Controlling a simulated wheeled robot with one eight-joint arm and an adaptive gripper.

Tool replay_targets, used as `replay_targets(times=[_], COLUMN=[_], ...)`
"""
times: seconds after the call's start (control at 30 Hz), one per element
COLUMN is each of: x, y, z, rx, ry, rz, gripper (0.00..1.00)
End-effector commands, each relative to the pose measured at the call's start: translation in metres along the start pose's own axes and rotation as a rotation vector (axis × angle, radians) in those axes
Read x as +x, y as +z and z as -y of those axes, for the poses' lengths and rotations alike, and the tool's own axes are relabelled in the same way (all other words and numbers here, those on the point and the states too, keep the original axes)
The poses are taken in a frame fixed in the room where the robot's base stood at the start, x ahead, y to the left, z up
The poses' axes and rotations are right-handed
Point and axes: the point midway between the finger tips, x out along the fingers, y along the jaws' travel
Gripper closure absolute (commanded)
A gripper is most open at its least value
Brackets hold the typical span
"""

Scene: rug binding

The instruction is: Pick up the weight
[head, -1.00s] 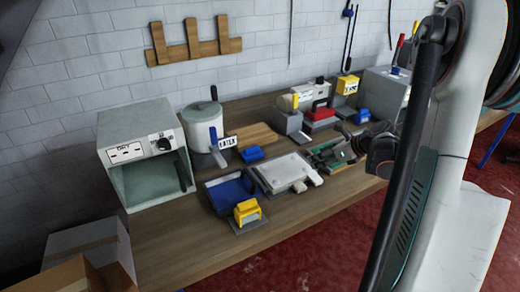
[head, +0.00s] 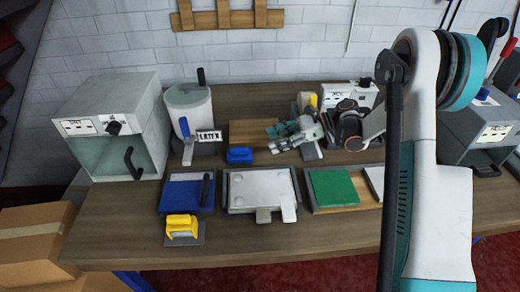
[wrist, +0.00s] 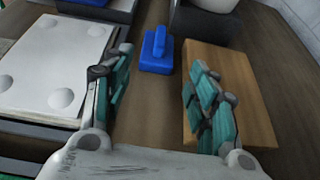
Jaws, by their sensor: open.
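A small blue block with a raised grip (head: 239,155), which may be the weight, rests on the wooden bench top in front of the latex pot. It also shows in the wrist view (wrist: 157,55), ahead of and between my fingers, apart from them. A yellow handled block (head: 181,225) on a grey plate sits near the bench's front edge; it could also be a weight. My gripper (head: 284,134) is open and empty, to the right of the blue block and above the bench. In the wrist view my gripper's two teal fingers (wrist: 158,85) are spread wide.
A wooden board (wrist: 232,95) lies under my right finger in the wrist view. A white plate (head: 258,188), a blue tray (head: 181,194) and a green pad (head: 333,188) line the front. The latex pot (head: 188,108) and grey oven (head: 113,128) stand at the left.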

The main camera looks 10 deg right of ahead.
Motion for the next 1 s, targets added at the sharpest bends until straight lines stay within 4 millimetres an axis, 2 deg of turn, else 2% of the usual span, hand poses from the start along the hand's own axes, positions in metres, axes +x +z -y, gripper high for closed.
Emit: replay_targets(times=[0.17, 0.5, 0.87, 1.0], x=[0.018, 0.078, 0.102, 0.121], y=[0.003, 0.002, 0.002, 0.000], z=[-0.002, -0.003, -0.003, -0.003], rx=[-0.018, -0.017, -0.015, -0.017], ry=[0.024, 0.023, 0.021, 0.023], rz=[0.011, 0.010, 0.010, 0.010], gripper=[0.47, 0.47, 0.47, 0.47])
